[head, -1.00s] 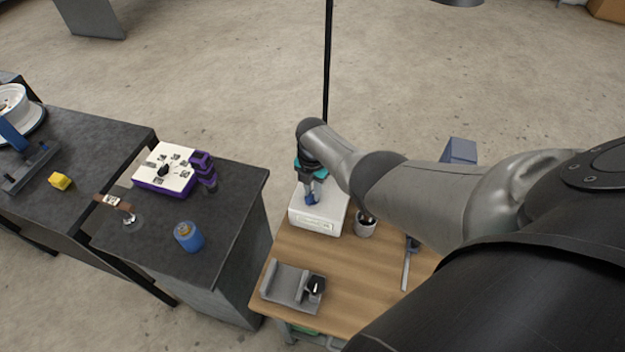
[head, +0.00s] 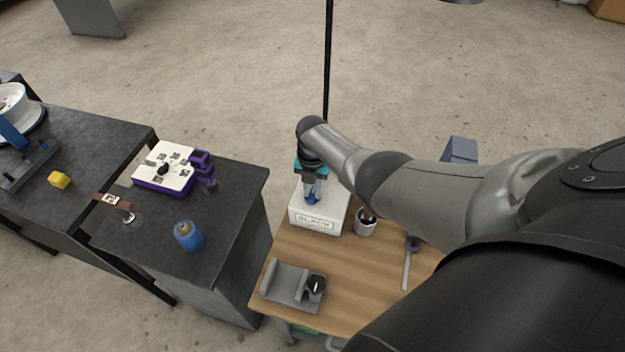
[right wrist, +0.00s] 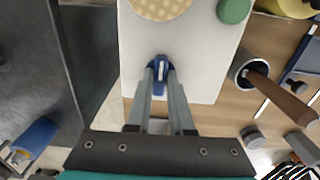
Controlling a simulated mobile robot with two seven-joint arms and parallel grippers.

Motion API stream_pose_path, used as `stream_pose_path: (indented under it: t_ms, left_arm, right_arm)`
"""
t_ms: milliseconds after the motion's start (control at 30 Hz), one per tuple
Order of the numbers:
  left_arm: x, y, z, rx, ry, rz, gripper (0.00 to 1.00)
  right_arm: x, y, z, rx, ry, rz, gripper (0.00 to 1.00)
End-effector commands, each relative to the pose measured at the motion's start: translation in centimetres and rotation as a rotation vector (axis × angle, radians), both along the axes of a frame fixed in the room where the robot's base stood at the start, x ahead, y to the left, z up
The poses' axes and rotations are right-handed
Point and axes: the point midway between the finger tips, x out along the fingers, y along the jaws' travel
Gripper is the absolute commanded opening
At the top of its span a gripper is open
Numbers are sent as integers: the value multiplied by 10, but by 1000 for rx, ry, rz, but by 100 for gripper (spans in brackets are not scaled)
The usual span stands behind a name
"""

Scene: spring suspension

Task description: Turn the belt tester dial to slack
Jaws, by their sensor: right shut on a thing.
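The belt tester (head: 303,217) is a white box at the back left of the wooden table. Its front label appears to read SLACK. Its blue dial (right wrist: 158,63) has a pale pointer line, seen in the right wrist view running toward and away from the gripper. My right gripper (right wrist: 160,76) is shut on the dial from above, one finger on each side. In the head view my right gripper (head: 313,195) partly covers the dial and the top of the box. My left gripper is not in view.
A cup (head: 366,223) stands close to the right of the tester. A grey cradle (head: 290,284) lies at the front of the wooden table. A dark bench (head: 225,215) to the left holds a purple-and-white box (head: 165,180) and a blue canister (head: 188,237).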

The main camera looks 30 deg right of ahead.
Motion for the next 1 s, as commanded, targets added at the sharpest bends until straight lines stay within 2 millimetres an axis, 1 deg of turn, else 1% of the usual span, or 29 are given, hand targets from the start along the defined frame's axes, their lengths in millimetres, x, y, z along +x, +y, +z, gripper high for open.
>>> stream_pose_path:
  t_ms: [33, 67, 300, 333, 567, 667, 767, 1000]
  left_arm:
    - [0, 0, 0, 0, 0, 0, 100]
    - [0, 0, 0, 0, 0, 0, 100]
    - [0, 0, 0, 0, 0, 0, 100]
    - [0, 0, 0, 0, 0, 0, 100]
    - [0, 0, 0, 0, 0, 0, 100]
    - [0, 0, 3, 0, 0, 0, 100]
    - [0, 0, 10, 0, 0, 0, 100]
    - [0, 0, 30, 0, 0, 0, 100]
  right_arm:
    - [0, 2, 0, 4, 3, 4, 0]
    - [0, 2, 0, 4, 3, 4, 21]
    - [0, 1, 0, 2, 1, 2, 48]
    - [0, 1, 0, 2, 1, 2, 50]
    - [0, 0, 0, 1, 1, 1, 50]
    - [0, 0, 5, 0, 0, 1, 50]
    - [0, 0, 15, -1, -1, 1, 50]
    - [0, 0, 53, -1, -2, 2, 50]
